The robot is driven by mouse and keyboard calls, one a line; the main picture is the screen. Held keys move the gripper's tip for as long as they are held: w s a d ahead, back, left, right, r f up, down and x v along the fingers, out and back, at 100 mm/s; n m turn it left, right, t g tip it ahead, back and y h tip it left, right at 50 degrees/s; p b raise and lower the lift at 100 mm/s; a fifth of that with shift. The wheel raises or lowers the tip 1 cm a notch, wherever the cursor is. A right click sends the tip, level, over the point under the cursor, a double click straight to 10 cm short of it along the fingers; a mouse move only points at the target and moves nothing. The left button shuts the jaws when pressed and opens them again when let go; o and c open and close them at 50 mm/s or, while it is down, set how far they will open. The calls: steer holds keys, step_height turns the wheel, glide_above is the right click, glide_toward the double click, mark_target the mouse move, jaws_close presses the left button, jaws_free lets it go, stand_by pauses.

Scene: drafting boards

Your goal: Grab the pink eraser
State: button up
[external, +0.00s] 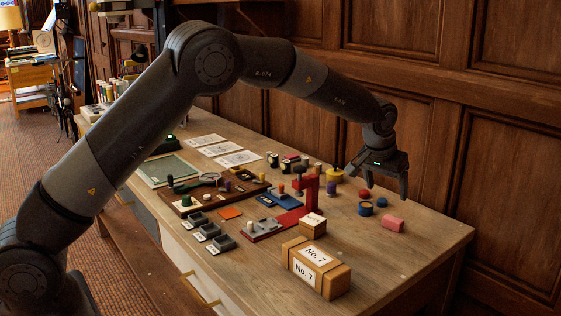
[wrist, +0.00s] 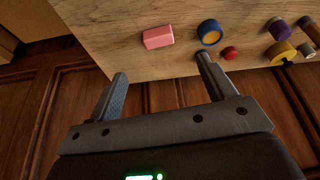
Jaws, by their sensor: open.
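The pink eraser (external: 392,224) is a small block lying on the wooden table near its right end, by the back edge. It also shows in the wrist view (wrist: 158,37), near the top, beyond my fingertips. My gripper (external: 385,190) is open and empty, above the back edge of the table and up from the eraser in the external view. In the wrist view my gripper (wrist: 160,68) has its two fingers wide apart, with wood panelling and the table edge between them. The eraser is apart from both fingers and fully visible.
A blue ring-shaped piece (external: 365,208) and a small red piece (wrist: 230,53) lie close beside the eraser. A yellow round piece (external: 335,175) stands farther left. The wood-panelled wall (external: 470,150) rises behind the table. The table's right end is clear.

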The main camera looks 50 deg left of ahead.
mark_target(393, 219)
steer(key=shift+w+x, duration=0.15)
steer(key=shift+x, duration=2.95)
steer(key=shift+w+x, duration=0.15)
steer(key=shift+x, duration=2.9)
steer(key=shift+d+r, duration=0.1)
steer(key=shift+d, duration=0.05)
steer(key=shift+c, duration=0.6)
steer(key=c, duration=0.9)
steer(key=shift+c, duration=0.2)
